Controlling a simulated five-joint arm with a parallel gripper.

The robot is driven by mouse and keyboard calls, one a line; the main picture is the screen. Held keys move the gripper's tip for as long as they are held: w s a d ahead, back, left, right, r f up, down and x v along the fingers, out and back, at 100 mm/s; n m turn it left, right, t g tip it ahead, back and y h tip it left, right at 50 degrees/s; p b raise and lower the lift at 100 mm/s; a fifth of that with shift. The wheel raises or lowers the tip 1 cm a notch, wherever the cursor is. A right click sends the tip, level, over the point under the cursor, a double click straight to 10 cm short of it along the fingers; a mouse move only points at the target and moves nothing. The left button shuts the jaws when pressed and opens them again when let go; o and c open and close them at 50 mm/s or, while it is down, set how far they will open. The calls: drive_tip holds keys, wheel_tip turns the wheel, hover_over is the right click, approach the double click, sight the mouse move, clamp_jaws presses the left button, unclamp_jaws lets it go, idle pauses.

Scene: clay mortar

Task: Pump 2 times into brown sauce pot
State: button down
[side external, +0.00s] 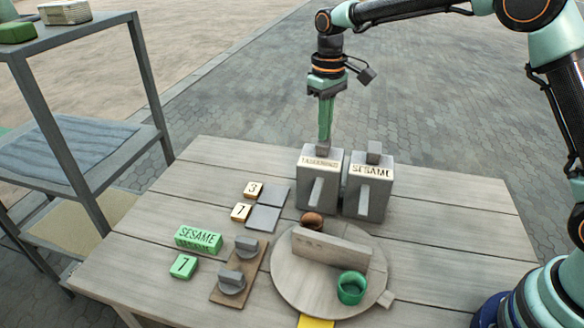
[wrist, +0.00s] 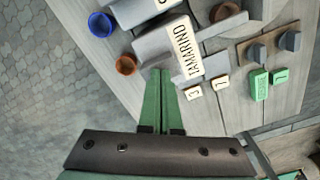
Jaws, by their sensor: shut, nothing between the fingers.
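The tamarind dispenser (side external: 318,184) is a grey box with a cream label, a front spout and a small block on top; it also shows in the wrist view (wrist: 160,42). The sesame dispenser (side external: 366,192) stands to its right. A brown pot (side external: 312,220) sits on a round board (side external: 290,283), by the tamarind spout and behind an upright divider (side external: 335,254). It shows partly in the wrist view (wrist: 216,13). My gripper (side external: 324,138) is shut and empty, pointing down right at the tamarind top block. I cannot tell whether it touches. Its green fingers show in the wrist view (wrist: 160,72).
A green pot (side external: 352,287) stands before the divider. A blue pot (wrist: 100,24) and an orange-brown pot (wrist: 126,65) stand beside the dispensers. Number tiles, a green sesame block (side external: 199,239) and two grey knobs lie left. A shelf (side external: 70,150) stands far left.

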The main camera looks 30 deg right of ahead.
drive_tip(key=shift+f, duration=0.95)
idle(0.5)
drive_tip(key=shift+r, duration=1.65)
drive_tip(key=shift+f, duration=0.2)
drive_tip(key=shift+f, duration=0.5)
